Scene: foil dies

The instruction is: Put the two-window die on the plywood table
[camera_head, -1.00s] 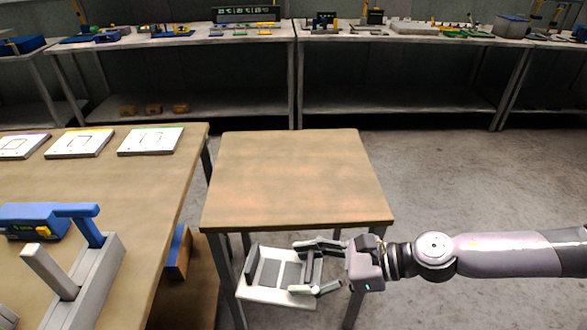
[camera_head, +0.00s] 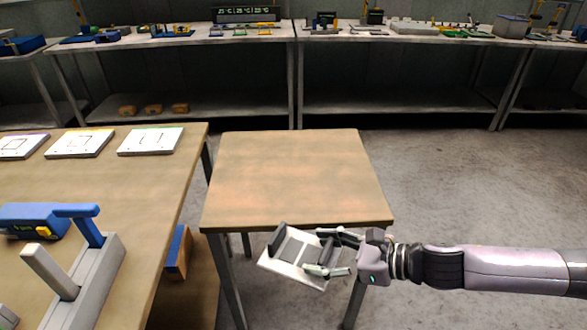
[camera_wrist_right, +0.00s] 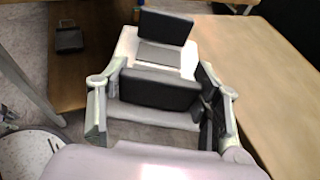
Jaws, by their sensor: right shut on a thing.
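The die (camera_head: 293,268) is a white plate with dark grey panels and a dark upright flap at its left end. My right gripper (camera_head: 328,253) is shut on its right side and holds it, tilted, in front of the near edge of the plywood table (camera_head: 295,175). In the right wrist view the die (camera_wrist_right: 128,42) sits between the fingers of my right gripper (camera_wrist_right: 158,100). Whether it has two windows is hard to tell. The plywood table top is bare. My left gripper is not in view.
A wooden bench (camera_head: 150,200) stands at left with several white cards, a blue device (camera_head: 32,220) and a grey lever press (camera_head: 85,280). A gap separates it from the table. Long shelves with equipment line the back wall.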

